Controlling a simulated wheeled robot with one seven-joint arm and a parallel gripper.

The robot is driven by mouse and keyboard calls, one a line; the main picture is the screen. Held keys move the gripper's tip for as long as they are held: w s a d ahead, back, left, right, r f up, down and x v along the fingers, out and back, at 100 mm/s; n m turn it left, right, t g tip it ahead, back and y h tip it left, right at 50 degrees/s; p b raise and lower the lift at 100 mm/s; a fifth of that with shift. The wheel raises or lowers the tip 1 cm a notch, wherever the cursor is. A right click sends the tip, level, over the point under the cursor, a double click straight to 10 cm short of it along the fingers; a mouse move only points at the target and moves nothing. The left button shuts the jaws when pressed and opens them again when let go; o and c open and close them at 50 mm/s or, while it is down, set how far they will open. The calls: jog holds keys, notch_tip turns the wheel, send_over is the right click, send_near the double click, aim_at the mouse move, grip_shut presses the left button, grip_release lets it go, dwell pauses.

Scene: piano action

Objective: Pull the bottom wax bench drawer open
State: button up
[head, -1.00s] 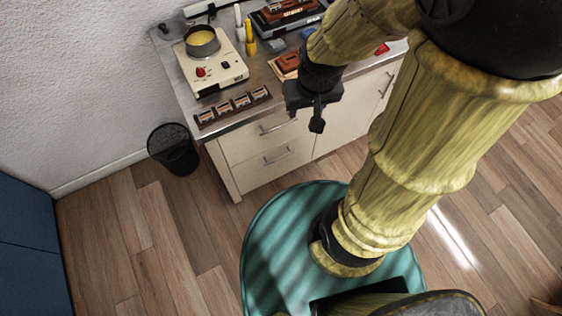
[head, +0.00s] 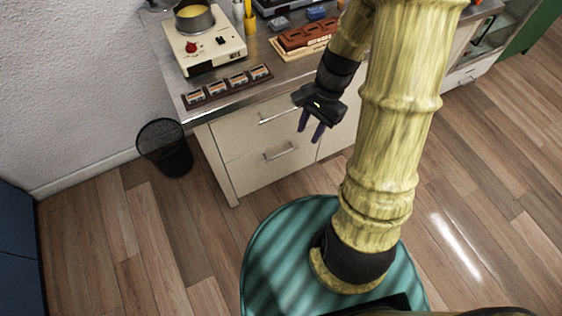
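The wax bench has two cream drawers on its left side in the head view. The bottom drawer (head: 251,176) is shut, with a silver bar handle (head: 281,151) across its upper part. The top drawer (head: 240,132) above it is also shut, with its own bar handle (head: 279,113). My gripper (head: 311,137) hangs in front of the drawers, to the right of both handles and above the bottom handle in the picture. Its two dark fingers point down and stand apart with nothing between them. It appears to touch neither handle, though depth is hard to judge.
A black mesh bin (head: 166,149) stands left of the bench. The bench top (head: 215,97) carries a hot plate with a pot (head: 194,20), a row of small blocks (head: 229,84) and a brown block on a board (head: 303,38).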

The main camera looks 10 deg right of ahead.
aim_at(281, 154)
jog(key=w+d+f+m+t+y+b, duration=0.1)
jog(key=w+f+m+y+b, duration=0.3)
jog(key=f+m+b, duration=0.8)
jog(key=w+d+f+m+y+b, duration=0.2)
jog(key=f+y+b, duration=0.5)
jog(key=f, duration=1.1)
jog(key=w+d+f+m+t+y+b, duration=0.1)
jog(key=w+d+f+m+t+b, duration=0.1)
jog(key=f+m+b, duration=0.3)
jog(key=w+d+f+m+t+b, duration=0.2)
jog(key=d+f+m+t+b, duration=0.2)
jog(key=f+b, duration=0.3)
jog(key=w+d+f+m+t+y+b, duration=0.1)
jog(key=w+d+f+m+t+b, duration=0.1)
jog(key=f+m+b, duration=0.4)
notch_tip(281, 154, down, 2)
jog(key=d+t, duration=0.1)
jog(key=t, duration=0.1)
jog(key=shift+t+y, duration=0.3)
jog(key=shift+w+f, duration=0.1)
jog(key=b+x, duration=0.6)
jog(key=x, duration=1)
jog(key=shift+a+f+b, duration=0.15)
jog(key=shift+a+b, duration=0.15)
jog(key=shift+b, duration=0.05)
jog(key=shift+w+a+r, duration=0.2)
jog(key=shift+w+a, duration=0.05)
jog(key=shift+a, duration=0.1)
